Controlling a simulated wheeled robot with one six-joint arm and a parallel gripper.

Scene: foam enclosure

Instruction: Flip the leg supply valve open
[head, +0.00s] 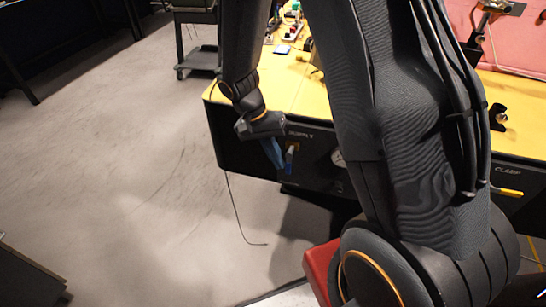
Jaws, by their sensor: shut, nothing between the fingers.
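The leg supply valve (289,158) is on the dark front panel of the yellow-topped bench, under a label ending in "SUPPLY". It has a brass-coloured body and a small blue handle that appears to hang downward. My gripper (275,160) is just left of the valve, its blue fingers shut and pointing down and slightly right. The fingers look empty. They are close to the handle, but I cannot tell from this view whether they touch it.
A round gauge (338,158) is right of the valve, partly behind my arm. A yellow-handled lever (508,191) sits near the "CLAMP" label. Small items lie on the yellow bench top (290,82). A dark cart (196,45) stands behind.

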